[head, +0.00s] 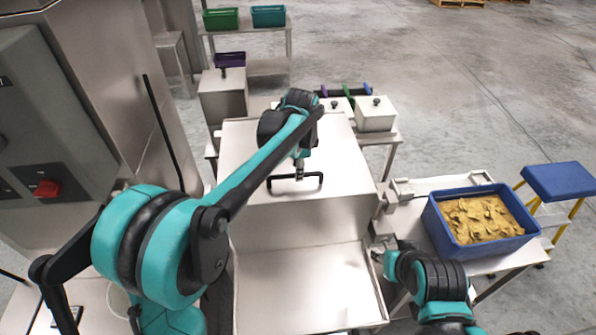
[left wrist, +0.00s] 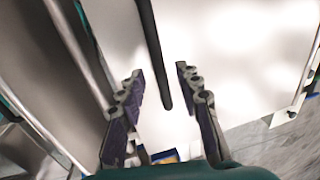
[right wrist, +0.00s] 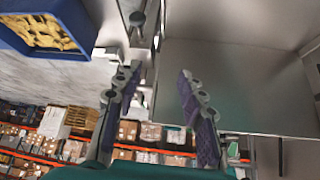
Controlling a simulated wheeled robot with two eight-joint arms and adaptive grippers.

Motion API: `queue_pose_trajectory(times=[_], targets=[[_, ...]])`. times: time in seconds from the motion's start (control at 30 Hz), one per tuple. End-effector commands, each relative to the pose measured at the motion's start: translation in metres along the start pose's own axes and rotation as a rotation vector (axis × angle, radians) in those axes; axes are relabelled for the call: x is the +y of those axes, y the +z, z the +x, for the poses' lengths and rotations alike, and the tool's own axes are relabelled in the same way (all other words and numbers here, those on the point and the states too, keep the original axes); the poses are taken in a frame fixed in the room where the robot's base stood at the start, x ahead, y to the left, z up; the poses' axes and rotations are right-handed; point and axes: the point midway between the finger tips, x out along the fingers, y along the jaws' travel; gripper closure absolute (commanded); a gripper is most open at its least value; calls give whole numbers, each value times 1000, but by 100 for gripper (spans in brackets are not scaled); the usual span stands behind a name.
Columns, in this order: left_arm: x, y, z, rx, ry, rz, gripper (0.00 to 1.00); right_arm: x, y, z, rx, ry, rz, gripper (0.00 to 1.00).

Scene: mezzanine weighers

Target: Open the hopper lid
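The hopper lid (head: 250,150) is a broad, pale steel panel, lying down over the hopper. Its black bar handle (head: 295,176) is near the front edge. My left gripper (head: 299,171) is at the handle, pointing down. In the left wrist view, the dark handle bar (left wrist: 153,50) runs between the fingers of my left gripper (left wrist: 160,72), which stand apart on both sides. Contact cannot be told. My right gripper (head: 376,256) is low at the hopper's right side, partly hidden in the head view. In the right wrist view, my right gripper (right wrist: 160,75) is open and empty.
A blue crate (head: 436,218) of yellow-brown pieces stands on the right bench, beside a blue-topped step stool (head: 560,181). A steel tray (head: 300,290) lies below the lid. Lidded steel boxes (head: 375,117) stand behind. A grey control cabinet (head: 50,110) stands left.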

Motion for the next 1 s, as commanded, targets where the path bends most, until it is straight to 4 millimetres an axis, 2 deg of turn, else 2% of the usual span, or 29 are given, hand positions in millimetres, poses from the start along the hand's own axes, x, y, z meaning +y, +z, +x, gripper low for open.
queue_pose_trajectory(times=[0.13, 0.43, 0.47, 0.57, 0.6, 0.87, 1.0], targets=[[0, 0, 15, 0, 0, 0, 66, 0, 2, 2, 0, 0, 0, 60], [0, 0, 18, 0, 0, 0, 66, 0, 2, 2, 0, 0, 0, 60], [0, 0, 18, 0, 0, 0, 69, 0, 2, 2, 0, 0, 0, 60], [0, 0, 18, 0, 0, 0, 95, 0, 2, 2, 0, 0, 0, 60], [0, 0, 18, 0, 0, 0, 100, 0, 2, 2, 0, 0, 0, 60], [-1, 0, 16, 0, 5, 0, 100, 0, 0, 1, 0, 0, 0, 60], [-7, 0, 2, 1, 35, -2, 100, 0, -6, -8, 0, 0, 0, 60]])
